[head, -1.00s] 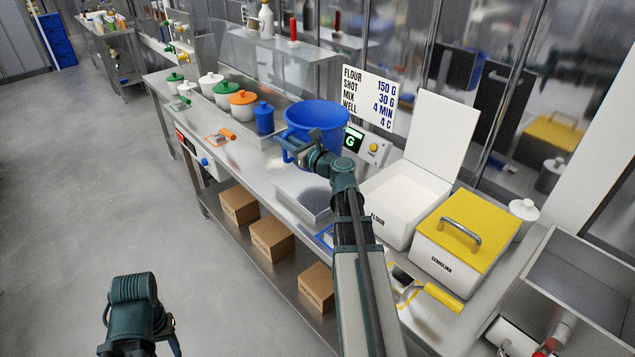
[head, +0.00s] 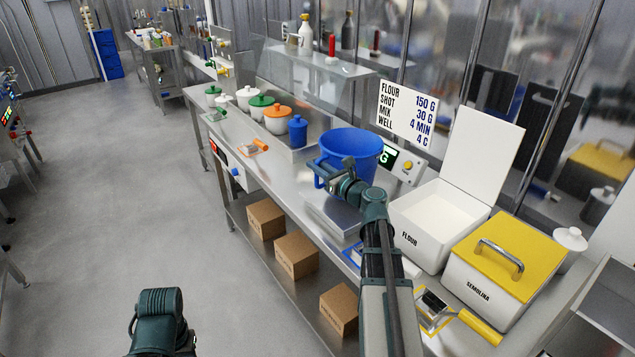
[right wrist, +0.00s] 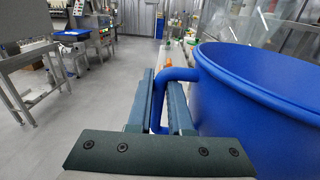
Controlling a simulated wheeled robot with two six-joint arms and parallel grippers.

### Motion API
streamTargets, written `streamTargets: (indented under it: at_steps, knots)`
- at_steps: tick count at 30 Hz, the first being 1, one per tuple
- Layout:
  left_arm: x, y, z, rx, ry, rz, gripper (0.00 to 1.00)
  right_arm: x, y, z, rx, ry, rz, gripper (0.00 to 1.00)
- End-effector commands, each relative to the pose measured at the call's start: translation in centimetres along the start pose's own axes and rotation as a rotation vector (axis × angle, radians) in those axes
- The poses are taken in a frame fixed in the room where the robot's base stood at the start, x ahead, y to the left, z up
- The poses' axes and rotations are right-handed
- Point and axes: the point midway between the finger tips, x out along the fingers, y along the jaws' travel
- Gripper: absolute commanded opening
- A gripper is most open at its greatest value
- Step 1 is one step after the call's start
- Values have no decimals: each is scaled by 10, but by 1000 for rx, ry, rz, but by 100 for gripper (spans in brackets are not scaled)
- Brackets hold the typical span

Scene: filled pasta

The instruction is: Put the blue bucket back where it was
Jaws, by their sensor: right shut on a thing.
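The blue bucket (head: 351,146) is upright at the steel bench, above or on the low steel plate beside the scale display; I cannot tell whether it touches. My right gripper (head: 328,178) is shut on the bucket's side handle. In the right wrist view the handle (right wrist: 178,75) passes between the two fingers (right wrist: 162,105), with the bucket wall (right wrist: 240,110) to the right. My left arm (head: 160,318) shows at the bottom of the head view, over the floor; its fingers are not clearly seen.
A blue lidded jar (head: 298,132) and an orange-lidded pot (head: 277,120) stand left of the bucket. The open flour bin (head: 425,228) and yellow-lidded semolina bin (head: 497,272) stand to the right. A yellow-handled scoop (head: 478,326) lies in front. Cardboard boxes (head: 296,255) sit on the lower shelf.

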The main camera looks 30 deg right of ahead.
Motion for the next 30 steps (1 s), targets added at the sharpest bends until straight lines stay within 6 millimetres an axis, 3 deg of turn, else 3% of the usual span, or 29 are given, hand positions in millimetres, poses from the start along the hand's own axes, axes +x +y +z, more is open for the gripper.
streamTargets:
  at_steps: [9,17,18,23,30]
  knots:
    - [42,4,-2,0,0,0,50,0,0,-43,-1,0,0,0]
    - [42,4,-2,0,0,0,50,0,0,-42,0,0,0,0]
    - [42,4,-2,0,0,0,50,0,0,-42,0,0,0,20]
    - [42,4,-2,0,0,0,50,0,0,-42,0,0,0,48]
    - [42,4,-2,0,0,0,50,0,0,-42,0,0,0,48]
